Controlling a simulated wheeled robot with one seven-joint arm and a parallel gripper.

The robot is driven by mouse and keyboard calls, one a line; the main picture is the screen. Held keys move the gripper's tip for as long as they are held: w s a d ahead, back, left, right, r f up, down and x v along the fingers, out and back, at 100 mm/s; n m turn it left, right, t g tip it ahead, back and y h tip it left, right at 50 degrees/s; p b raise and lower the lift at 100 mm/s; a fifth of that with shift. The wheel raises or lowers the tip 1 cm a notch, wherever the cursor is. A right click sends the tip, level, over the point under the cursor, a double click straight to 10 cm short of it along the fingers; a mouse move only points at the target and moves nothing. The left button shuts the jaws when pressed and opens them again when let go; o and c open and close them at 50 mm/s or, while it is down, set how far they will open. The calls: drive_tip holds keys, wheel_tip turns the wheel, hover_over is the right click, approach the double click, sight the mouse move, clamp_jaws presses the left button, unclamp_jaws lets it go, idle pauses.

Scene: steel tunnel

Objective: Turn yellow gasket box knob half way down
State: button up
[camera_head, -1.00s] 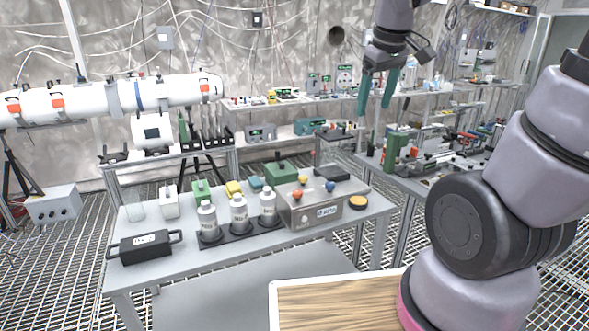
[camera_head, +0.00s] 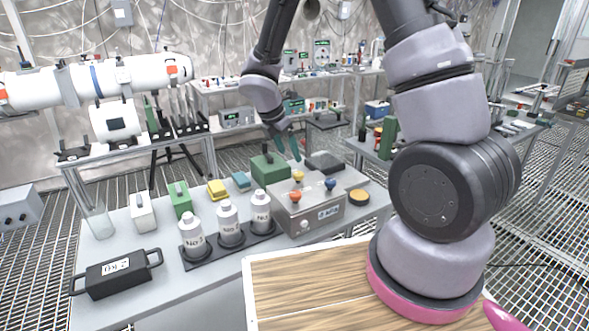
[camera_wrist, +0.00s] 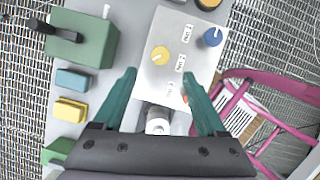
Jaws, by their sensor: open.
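The steel gasket box (camera_head: 318,214) stands on the near table's right part and carries a yellow knob (camera_head: 298,176), a blue knob (camera_head: 330,184) and an orange-red knob (camera_head: 295,196). My gripper (camera_head: 288,148) hangs above and behind the box, teal fingers apart and empty. In the wrist view the box top (camera_wrist: 178,20) shows, with the yellow knob (camera_wrist: 160,56) just beyond and between the open fingertips (camera_wrist: 159,77). It has a pale pointer mark. The blue knob (camera_wrist: 213,37) is farther right; the orange-red knob (camera_wrist: 187,99) is mostly hidden by the right finger.
White bottles (camera_head: 228,224) in a black rack stand left of the box. A green box (camera_head: 270,170) stands behind it and a round orange-topped item (camera_head: 359,197) to its right. A black weight (camera_head: 117,274) lies front left. My pink base rail shows in the wrist view.

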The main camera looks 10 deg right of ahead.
sight(298, 173)
drive_tip(key=x, duration=0.8)
drive_tip(key=shift+d+f, duration=0.15)
drive_tip(key=shift+f, duration=0.25)
clamp_jaws()
